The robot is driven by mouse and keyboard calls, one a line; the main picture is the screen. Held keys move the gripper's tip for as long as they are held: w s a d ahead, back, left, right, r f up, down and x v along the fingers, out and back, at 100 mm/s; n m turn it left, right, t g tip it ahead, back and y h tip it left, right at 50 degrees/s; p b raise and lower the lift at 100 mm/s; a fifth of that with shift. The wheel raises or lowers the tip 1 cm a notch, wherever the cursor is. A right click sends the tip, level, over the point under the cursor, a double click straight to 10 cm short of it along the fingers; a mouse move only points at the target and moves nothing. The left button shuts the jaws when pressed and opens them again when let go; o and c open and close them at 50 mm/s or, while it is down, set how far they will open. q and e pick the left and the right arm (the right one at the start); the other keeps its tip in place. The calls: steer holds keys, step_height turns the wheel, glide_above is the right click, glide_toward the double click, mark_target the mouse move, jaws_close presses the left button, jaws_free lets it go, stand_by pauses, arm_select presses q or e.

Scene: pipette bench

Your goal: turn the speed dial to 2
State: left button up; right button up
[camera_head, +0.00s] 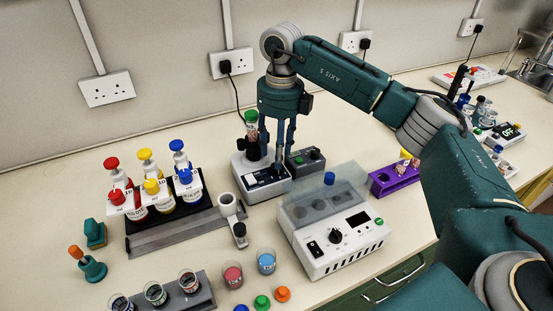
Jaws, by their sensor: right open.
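My right gripper (280,155) points straight down, open, with its fingers over the front of a small white mixer (270,190). The mixer has a dark front panel and a black cup on top, where a green-capped tube (251,122) stands upright. The fingers hide part of the panel, so I cannot make out a speed dial or its setting there. I cannot tell whether the fingertips touch it. A black knob (335,236) shows uncovered on the white block heater (345,256) nearer the front. My left gripper is out of view.
A dark box (306,160) with a green button stands close right of the mixer. A small stand (229,207) is in front-left. A purple rack (395,179) is at right. The bench behind the mixer is mostly clear.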

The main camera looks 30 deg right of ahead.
step_height(320, 180, up, 8)
steer(key=shift+d+r, duration=0.25)
steer(key=shift+f, duration=0.15)
stand_by(0.4)
